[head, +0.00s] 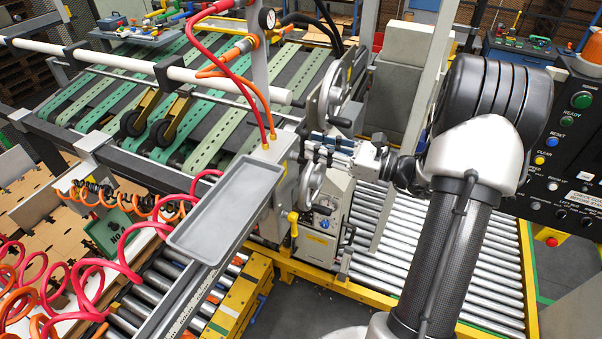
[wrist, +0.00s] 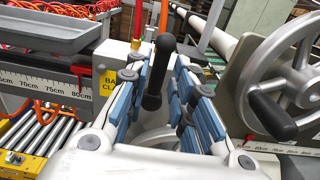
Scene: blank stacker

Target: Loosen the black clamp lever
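The black clamp lever (wrist: 158,72) stands nearly upright in the wrist view, with a rounded knob at its top. My gripper (wrist: 165,82) is open, with its blue-padded fingers on either side of the lever. The lever's lower end looks close to the left finger; I cannot tell whether they touch. In the head view my gripper (head: 328,145) reaches in from the right, between two handwheels. I cannot make out the lever clearly in that view.
A large handwheel (wrist: 285,85) with a black handle stands close right of my gripper; it also shows in the head view (head: 330,95). A lower handwheel (head: 311,182) sits below. A grey tray (head: 215,212) and a ruler rail (wrist: 45,82) lie to the left.

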